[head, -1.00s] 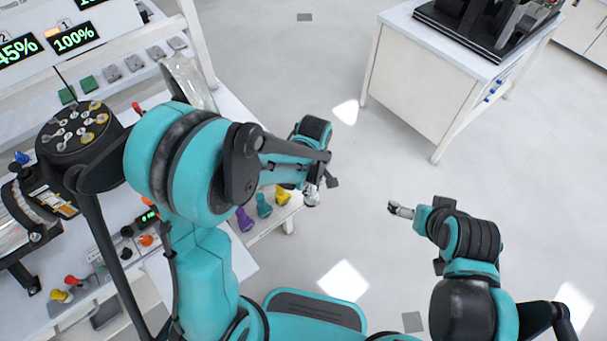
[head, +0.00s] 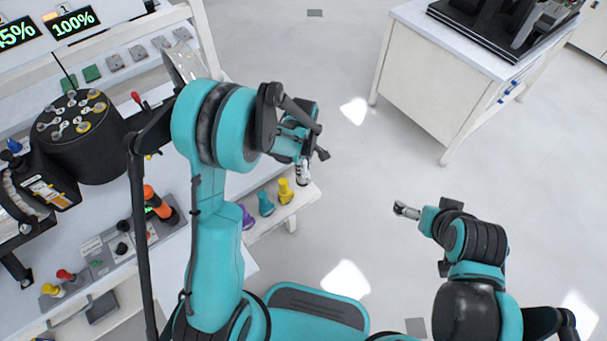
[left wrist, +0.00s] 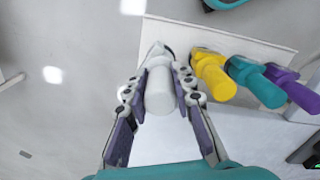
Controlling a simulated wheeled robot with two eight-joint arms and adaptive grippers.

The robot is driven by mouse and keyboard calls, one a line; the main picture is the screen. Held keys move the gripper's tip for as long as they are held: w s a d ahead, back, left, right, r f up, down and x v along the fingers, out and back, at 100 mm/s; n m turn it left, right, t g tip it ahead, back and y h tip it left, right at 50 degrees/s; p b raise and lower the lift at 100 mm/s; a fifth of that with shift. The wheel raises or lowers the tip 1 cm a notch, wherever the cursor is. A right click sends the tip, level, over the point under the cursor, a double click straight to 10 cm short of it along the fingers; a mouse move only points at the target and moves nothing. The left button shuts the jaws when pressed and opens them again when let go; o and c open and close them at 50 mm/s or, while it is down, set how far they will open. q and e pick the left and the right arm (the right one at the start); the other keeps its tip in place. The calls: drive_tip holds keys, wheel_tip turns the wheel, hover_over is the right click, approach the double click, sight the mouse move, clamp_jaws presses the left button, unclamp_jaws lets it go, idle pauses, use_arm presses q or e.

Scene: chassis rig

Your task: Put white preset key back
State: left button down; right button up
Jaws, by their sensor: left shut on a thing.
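My left gripper (head: 303,158) is shut on the white preset key (left wrist: 158,92), with a finger on each side of it in the left wrist view. In the head view the white key (head: 303,174) shows below the gripper, near the right end of the small shelf (head: 309,193). Whether it touches the shelf I cannot tell. A yellow key (head: 285,190), a teal key (head: 265,204) and a purple key (head: 246,217) stand in a row beside it. My right gripper (head: 405,211) is over the floor, away from the keys; its jaw state is unclear.
The white bench at left carries a black round turret (head: 80,135), an orange-topped lever (head: 156,200) and red and yellow knobs. A white cabinet (head: 430,90) stands at upper right. The floor between is clear.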

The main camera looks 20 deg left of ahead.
use_arm(q)
wheel_tip(320, 180, down, 4)
drive_tip(key=shift+r+b, duration=0.1)
drive_tip(key=shift+b, duration=0.7)
drive_tip(key=c, duration=1.3)
unclamp_jaws()
